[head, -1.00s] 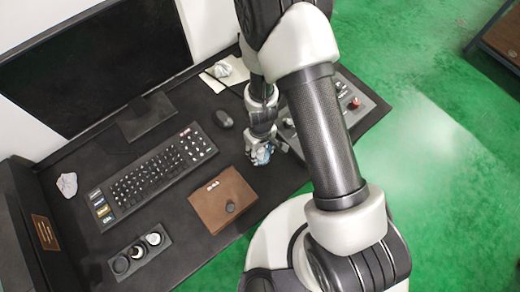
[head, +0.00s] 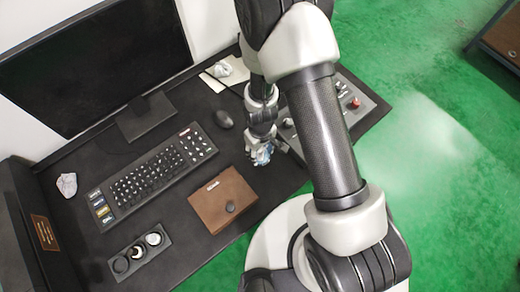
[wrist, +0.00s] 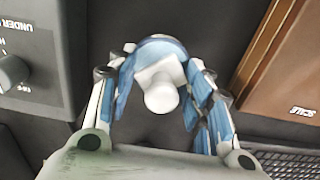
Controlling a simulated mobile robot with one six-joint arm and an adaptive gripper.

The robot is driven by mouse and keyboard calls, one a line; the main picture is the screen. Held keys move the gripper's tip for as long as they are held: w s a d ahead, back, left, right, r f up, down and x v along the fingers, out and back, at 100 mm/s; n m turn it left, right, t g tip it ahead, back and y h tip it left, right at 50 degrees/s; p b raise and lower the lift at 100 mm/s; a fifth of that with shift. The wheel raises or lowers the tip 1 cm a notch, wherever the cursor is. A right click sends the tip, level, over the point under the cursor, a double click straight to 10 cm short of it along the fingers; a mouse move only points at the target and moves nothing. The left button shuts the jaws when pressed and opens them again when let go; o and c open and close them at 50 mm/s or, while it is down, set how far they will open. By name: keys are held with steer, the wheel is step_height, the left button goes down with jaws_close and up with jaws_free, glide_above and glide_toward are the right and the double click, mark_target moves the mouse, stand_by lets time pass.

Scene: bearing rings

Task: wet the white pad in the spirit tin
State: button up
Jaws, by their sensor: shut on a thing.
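My gripper (wrist: 160,100) is shut on a pale, rounded knob-like piece, seemingly the white pad (wrist: 162,88), with a blue-grey rounded part behind it. The blue-lined fingers stand on both sides of it. In the head view my gripper (head: 262,155) is over the dark desk, between the brown case and the control box. The held piece is small and partly hidden by the fingers there. A black holder (head: 145,250) with three round places lies at the front left, apart from my gripper. I cannot tell which thing is the spirit tin.
A brown case (head: 212,195) with a dark round piece (head: 231,207) on it lies left of my gripper. A keyboard (head: 150,175), mouse (head: 224,119), monitor (head: 90,65) and control box (head: 350,105) stand around. Crumpled pale lumps lie at left (head: 67,184) and back (head: 222,69).

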steer(key=shift+r+p, duration=2.4)
steer(key=shift+r, duration=1.1)
